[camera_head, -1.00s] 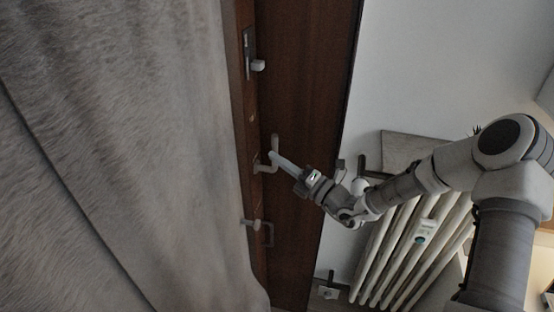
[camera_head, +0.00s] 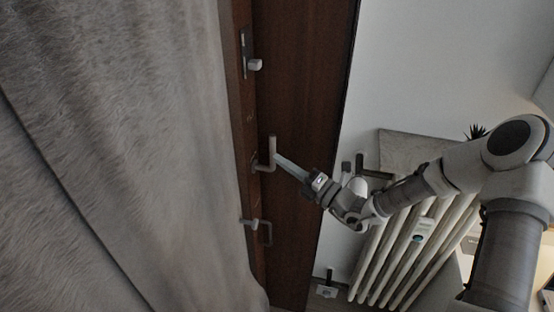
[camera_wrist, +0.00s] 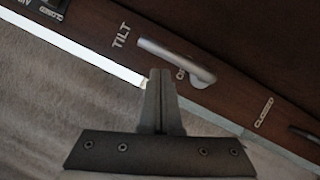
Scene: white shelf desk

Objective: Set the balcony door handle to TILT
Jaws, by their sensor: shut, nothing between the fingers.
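The grey balcony door handle (camera_head: 272,152) is an L-shaped lever on the dark brown door. In the wrist view the lever (camera_wrist: 175,59) points up-left from its pivot, and its free end is beside the TILT label (camera_wrist: 121,35). A partly covered label lies under the lever, and a CLOSED label (camera_wrist: 264,112) is on the right beyond the pivot. My gripper (camera_head: 277,158) is shut and empty, its fingertips just right of the lever. In the wrist view the fingertips (camera_wrist: 160,72) are just below it; I cannot tell whether they touch.
Other handles sit on the door above (camera_head: 255,65) and below (camera_head: 266,232). A grey curtain (camera_head: 120,150) fills the left. A white radiator (camera_head: 415,250) stands behind my arm on the right, below a grey panel (camera_head: 405,147).

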